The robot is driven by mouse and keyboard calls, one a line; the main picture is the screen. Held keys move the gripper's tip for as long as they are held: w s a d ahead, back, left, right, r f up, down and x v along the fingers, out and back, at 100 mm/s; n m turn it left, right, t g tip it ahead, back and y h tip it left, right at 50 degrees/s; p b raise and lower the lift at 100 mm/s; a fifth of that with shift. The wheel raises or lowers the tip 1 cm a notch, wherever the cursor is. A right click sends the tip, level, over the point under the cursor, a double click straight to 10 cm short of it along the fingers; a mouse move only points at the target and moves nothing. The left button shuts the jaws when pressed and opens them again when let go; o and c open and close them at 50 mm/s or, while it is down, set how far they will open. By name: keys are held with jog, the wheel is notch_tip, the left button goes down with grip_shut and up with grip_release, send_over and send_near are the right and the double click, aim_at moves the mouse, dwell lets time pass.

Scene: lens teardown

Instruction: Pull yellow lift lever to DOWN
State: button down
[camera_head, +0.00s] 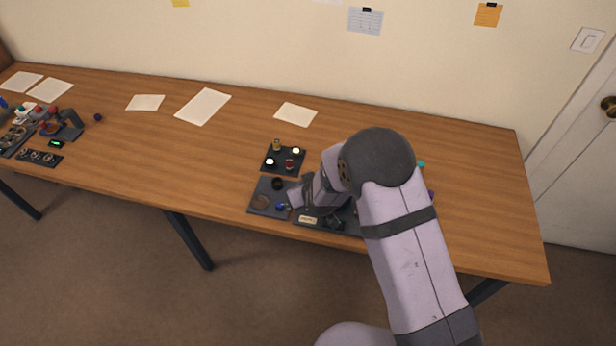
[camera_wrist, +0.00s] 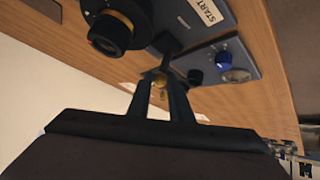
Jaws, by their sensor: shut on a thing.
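The lever's dark mount (camera_wrist: 167,44) is just beyond the fingertips, on a grey panel. The fingers hide part of the knob, and I cannot tell the lever's exact position. In the head view, my gripper (camera_head: 294,198) is low over the panels near the table's front edge, and the lever is hidden by my arm.
A grey plate (camera_head: 260,209) with a blue knob (camera_head: 281,207) lies left of my gripper. A panel with a START label (camera_wrist: 210,11) and a black round housing (camera_wrist: 110,31) are close by. A black board (camera_head: 283,168) with small parts stands behind. Open table lies further left.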

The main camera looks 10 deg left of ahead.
jog(key=shift+s+f+t+b, duration=0.4)
jog(key=shift+s+t+b, duration=0.35)
jog(key=shift+t+b, duration=0.2)
jog(key=shift+s+d+f+b, duration=0.1)
jog(key=shift+s+f+b, duration=0.3)
jog(key=shift+s+b, duration=0.25)
jog(key=shift+s+f+b, duration=0.35)
jog(key=shift+s+b, duration=0.1)
jog(key=shift+s, duration=0.3)
jog(key=c, duration=1.7)
grip_release()
jog(key=shift+o, duration=0.6)
jog(key=shift+w+r, duration=0.1)
jog(key=shift+w, duration=0.05)
jog(key=shift+r, duration=0.15)
jog(key=b+v, duration=0.1)
jog(key=v, duration=0.6)
jog(key=shift+b, duration=0.3)
